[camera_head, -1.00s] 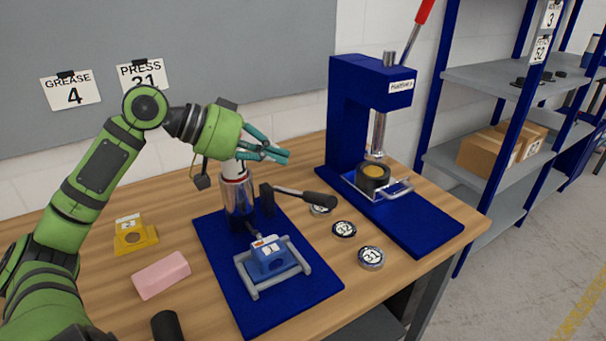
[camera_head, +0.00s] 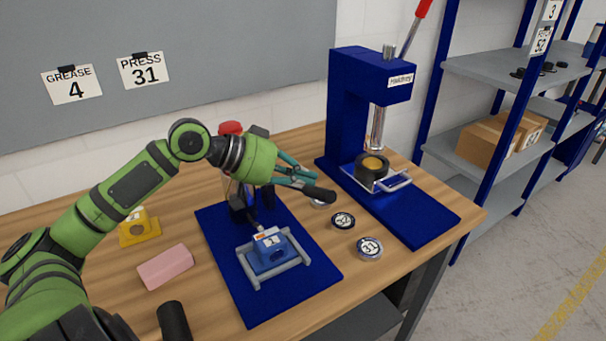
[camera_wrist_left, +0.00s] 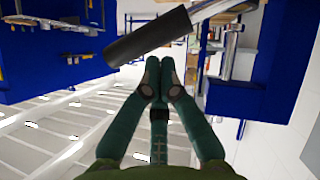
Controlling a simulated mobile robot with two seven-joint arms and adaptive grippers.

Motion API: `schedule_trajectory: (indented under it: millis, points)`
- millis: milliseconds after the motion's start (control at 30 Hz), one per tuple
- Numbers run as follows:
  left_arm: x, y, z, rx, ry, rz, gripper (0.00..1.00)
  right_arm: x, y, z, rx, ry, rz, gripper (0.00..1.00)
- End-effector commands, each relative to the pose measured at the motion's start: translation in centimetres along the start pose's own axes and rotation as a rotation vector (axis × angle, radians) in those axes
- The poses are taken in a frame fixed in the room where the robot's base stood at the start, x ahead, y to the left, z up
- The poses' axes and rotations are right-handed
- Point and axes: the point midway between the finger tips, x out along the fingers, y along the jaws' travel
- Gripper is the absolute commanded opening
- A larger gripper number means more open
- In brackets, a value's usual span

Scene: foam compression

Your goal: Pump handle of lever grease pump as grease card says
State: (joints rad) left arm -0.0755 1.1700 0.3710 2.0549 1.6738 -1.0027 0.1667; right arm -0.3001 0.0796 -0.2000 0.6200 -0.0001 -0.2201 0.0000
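The lever grease pump (camera_head: 229,188) stands at the back of a blue base plate, partly hidden behind my left gripper. Its red top (camera_head: 231,127) shows above my wrist. The dark handle grip (camera_head: 319,194) points right. My left gripper (camera_head: 312,177) is just above and behind the grip, its fingers brought together with nothing between them. In the left wrist view the fingertips (camera_wrist_left: 159,72) are close together, and the dark grip (camera_wrist_left: 148,37) lies just beyond them, apart. The grease card (camera_head: 71,84) on the wall reads 4. My right gripper is out of view.
A blue block (camera_head: 270,254) sits in a grey frame on the plate (camera_head: 243,308). A blue press (camera_head: 352,110) stands right. Labelled round tins (camera_head: 369,247) lie between. A pink block (camera_head: 165,267) and yellow holder (camera_head: 139,232) are left. The PRESS card (camera_head: 145,69) reads 31.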

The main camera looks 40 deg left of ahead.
Motion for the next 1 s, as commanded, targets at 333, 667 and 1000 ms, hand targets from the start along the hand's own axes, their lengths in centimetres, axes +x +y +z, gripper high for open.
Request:
schedule_trajectory:
  millis: [333,667,1000]
  points:
    - [3.1,0.4,4.7,0.185,-0.004,-0.119,0.00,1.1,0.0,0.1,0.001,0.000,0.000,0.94]
    - [5.3,-0.9,8.0,0.189,-0.001,-0.124,0.00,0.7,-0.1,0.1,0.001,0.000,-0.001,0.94]
    - [5.3,-0.9,7.9,0.189,0.000,-0.124,0.00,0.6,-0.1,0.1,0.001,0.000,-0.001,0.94]
